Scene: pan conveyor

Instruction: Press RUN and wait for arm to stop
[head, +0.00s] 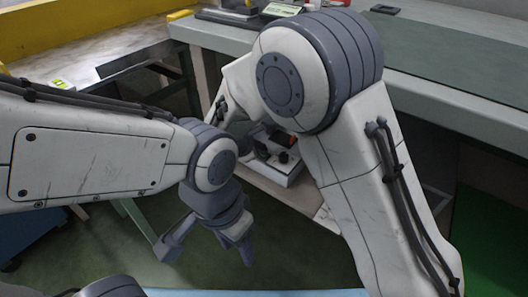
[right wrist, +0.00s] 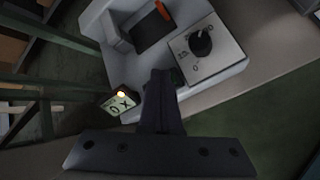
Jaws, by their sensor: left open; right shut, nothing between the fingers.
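A white control box (head: 278,165) stands on a low shelf in the head view, partly hidden by my right arm. In the right wrist view the box (right wrist: 224,72) shows a black rotary knob (right wrist: 200,42), a dark panel (right wrist: 153,31) and a red part (right wrist: 163,9). My right gripper (right wrist: 160,76) is shut and empty, its fingertips over the box's near edge. A dark spot (right wrist: 178,77) lies beside the tips; I cannot tell whether it is the RUN button or whether they touch. My left gripper (head: 207,252) is open and empty over the floor.
A small pale sign (right wrist: 118,105) with dark marks and a bright yellow spot is left of my right fingers. A long grey-green counter (head: 455,50) runs across the back right. A metal-topped table (head: 135,62) stands at the back left. Green floor is free below.

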